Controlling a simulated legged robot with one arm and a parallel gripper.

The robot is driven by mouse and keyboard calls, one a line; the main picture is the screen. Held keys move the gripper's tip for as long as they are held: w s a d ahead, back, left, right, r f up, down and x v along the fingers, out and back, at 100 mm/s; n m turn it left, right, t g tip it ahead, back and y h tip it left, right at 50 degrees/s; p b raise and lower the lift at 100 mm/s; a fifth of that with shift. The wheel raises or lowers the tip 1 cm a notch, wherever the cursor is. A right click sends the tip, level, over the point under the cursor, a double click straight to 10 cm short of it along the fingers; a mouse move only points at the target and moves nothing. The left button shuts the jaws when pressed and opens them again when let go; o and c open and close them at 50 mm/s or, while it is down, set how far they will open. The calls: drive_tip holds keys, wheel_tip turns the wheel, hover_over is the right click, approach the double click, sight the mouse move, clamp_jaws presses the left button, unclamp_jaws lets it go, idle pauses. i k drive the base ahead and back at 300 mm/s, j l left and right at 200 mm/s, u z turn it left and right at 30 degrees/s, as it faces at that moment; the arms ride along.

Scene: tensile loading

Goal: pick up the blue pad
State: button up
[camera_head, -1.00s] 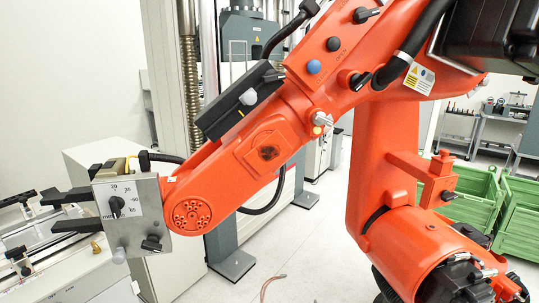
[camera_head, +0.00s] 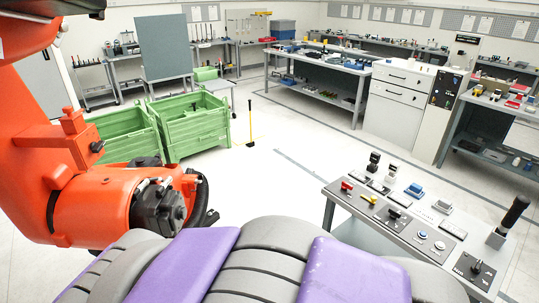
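A small blue block-like item (camera_head: 415,190) sits on the grey cart top at the right. It may be the blue pad, but it is too small to tell.
The grey cart (camera_head: 368,219) also carries red, yellow and black items and an upright black handle (camera_head: 511,216). Green crates (camera_head: 197,126) stand at the left. A long workbench (camera_head: 318,68) and white cabinet (camera_head: 399,98) stand behind. The middle floor (camera_head: 270,180) is clear.

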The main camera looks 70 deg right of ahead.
sight(414, 189)
drive_tip(key=z, duration=3.35)
drive_tip(key=i+z, duration=0.15)
drive_tip(key=z, duration=0.2)
drive_tip(key=i+j+z, duration=0.3)
drive_tip(key=i+j, duration=0.3)
drive_tip(key=i, duration=0.25)
drive_tip(key=i+j+z, duration=0.35)
drive_tip(key=i+j, duration=0.55)
drive_tip(key=i, duration=0.15)
drive_tip(key=i+j+z, duration=0.1)
drive_tip(key=i, duration=0.25)
